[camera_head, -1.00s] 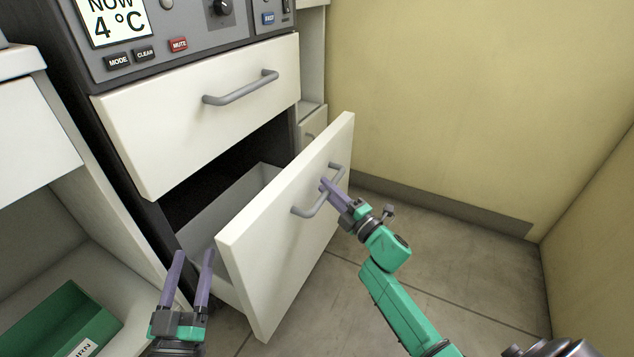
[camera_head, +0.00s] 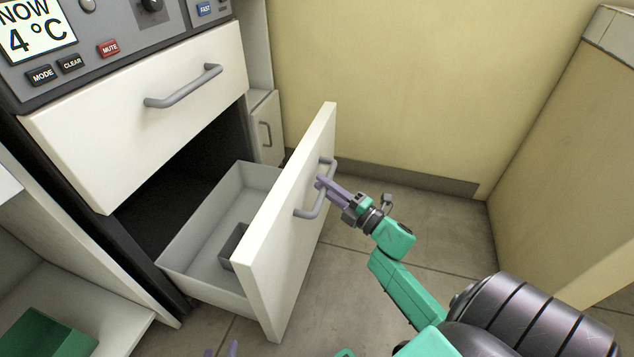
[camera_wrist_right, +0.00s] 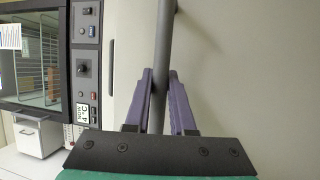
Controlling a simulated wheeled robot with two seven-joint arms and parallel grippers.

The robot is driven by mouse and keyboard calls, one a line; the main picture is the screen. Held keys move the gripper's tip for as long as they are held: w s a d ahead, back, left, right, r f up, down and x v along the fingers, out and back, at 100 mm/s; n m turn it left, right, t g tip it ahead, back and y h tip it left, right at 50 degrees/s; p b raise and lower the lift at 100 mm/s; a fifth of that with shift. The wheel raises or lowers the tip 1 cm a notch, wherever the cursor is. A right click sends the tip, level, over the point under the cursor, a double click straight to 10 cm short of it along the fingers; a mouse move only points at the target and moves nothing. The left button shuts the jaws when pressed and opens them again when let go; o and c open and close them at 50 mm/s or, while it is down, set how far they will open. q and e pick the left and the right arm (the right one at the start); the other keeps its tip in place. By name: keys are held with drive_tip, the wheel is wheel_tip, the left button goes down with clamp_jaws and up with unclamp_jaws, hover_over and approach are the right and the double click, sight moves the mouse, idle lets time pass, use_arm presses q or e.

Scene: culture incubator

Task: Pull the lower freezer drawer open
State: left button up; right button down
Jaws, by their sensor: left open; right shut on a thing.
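The lower freezer drawer (camera_head: 293,225) has a white front and a grey bin, and it stands well out of the cabinet. A dark grey box (camera_head: 233,244) lies inside, partly hidden by the front. My right gripper (camera_head: 322,184) is shut on the drawer's grey bar handle (camera_head: 305,213). In the right wrist view the purple fingers (camera_wrist_right: 161,88) sit on both sides of the handle bar (camera_wrist_right: 164,50). Only the purple fingertips of my left gripper (camera_head: 221,350) show at the bottom edge of the head view, apart and empty.
The upper drawer (camera_head: 140,115) is closed beneath the control panel (camera_head: 110,40). A green box (camera_head: 45,335) sits on a low shelf at the lower left. A yellow wall (camera_head: 400,90) stands behind; the floor right of the drawer is clear.

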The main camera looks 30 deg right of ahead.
drive_tip(key=shift+s+d, duration=0.2)
idle(0.3)
drive_tip(key=c, duration=0.8)
unclamp_jaws()
drive_tip(key=shift+o, duration=0.2)
use_arm(q)
wheel_tip(320, 180, up, 4)
drive_tip(key=p, duration=0.3)
drive_tip(key=shift+f+g, duration=0.25)
drive_tip(key=shift+g, duration=0.05)
use_arm(e)
drive_tip(key=v, duration=1.4)
drive_tip(key=shift+s, duration=0.25)
use_arm(q)
drive_tip(key=shift+s+f, duration=0.1)
drive_tip(key=shift+f, duration=0.05)
